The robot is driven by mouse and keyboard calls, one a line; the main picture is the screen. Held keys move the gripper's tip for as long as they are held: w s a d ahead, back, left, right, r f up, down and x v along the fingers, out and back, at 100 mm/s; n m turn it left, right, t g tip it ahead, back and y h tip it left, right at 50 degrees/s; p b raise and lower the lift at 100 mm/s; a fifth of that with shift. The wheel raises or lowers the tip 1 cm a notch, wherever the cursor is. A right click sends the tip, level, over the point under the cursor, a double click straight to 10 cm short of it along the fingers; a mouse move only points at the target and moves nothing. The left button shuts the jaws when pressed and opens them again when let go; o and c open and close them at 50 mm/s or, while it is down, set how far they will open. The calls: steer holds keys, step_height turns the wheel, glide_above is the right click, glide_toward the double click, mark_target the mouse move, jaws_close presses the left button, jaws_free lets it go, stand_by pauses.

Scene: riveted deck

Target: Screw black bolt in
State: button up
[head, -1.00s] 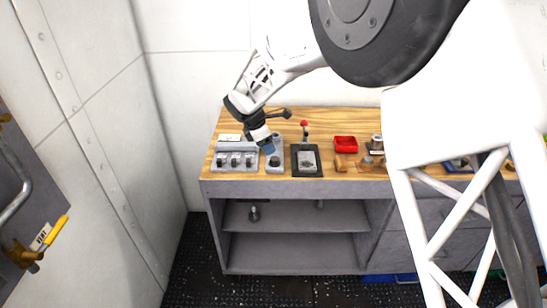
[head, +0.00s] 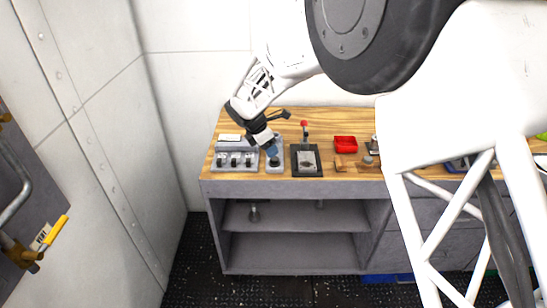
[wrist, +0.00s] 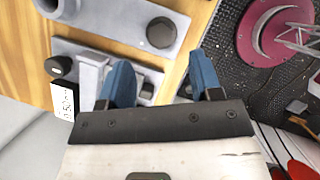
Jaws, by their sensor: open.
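The black bolt (wrist: 161,31) stands on a grey block (wrist: 125,12) in the wrist view, its round head showing. In the head view the grey block (head: 275,169) sits near the bench's front left, with the black bolt (head: 274,161) on it just below my fingertips. My gripper (wrist: 161,77) is open, with two blue fingers apart and nothing between them. In the wrist view the bolt lies beyond the gap between the fingertips, not between them. My gripper (head: 270,150) is tilted above the block in the head view; whether it touches the bolt I cannot tell.
A grey unit with several black knobs (head: 235,161) stands just left of the block. A dark plate with a red-tipped lever (head: 304,124) is close on the right. A red tray (head: 345,144) and a small wooden block (head: 339,162) lie farther right on the wooden bench (head: 225,120).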

mark_target(274, 158)
steer(key=shift+x, duration=3.05)
steer(key=c, duration=0.9)
